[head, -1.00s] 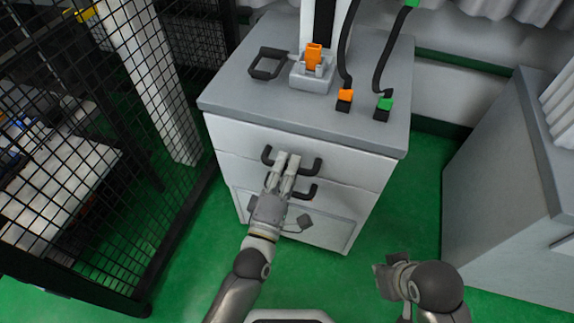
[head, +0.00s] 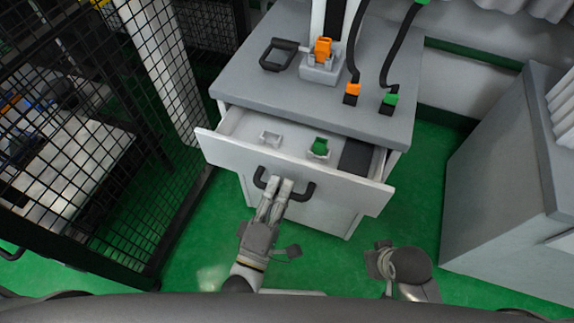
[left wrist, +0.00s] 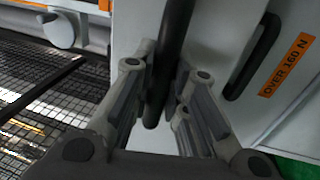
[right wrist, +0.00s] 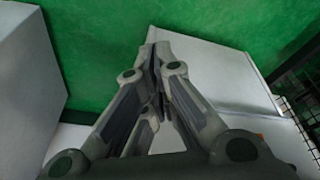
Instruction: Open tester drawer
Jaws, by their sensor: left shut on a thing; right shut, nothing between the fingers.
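The tester drawer (head: 300,172) is the top drawer of the grey cabinet (head: 300,95) and stands pulled out. Inside it are a small white holder (head: 270,138), a green piece in a white holder (head: 318,148) and a dark block (head: 355,157). My left gripper (head: 283,183) is shut on the dark drawer handle (head: 302,192); the handle bar also shows between its fingers in the left wrist view (left wrist: 172,60). My right gripper (right wrist: 155,60) is shut and empty, low over the floor to the right of the cabinet front.
On the cabinet top are an orange part in a grey fixture (head: 322,55), a dark loop handle (head: 280,55), and orange and green plugs (head: 390,100) on cables. A mesh fence (head: 90,130) stands at left, another grey cabinet (head: 510,170) at right. Green floor lies between.

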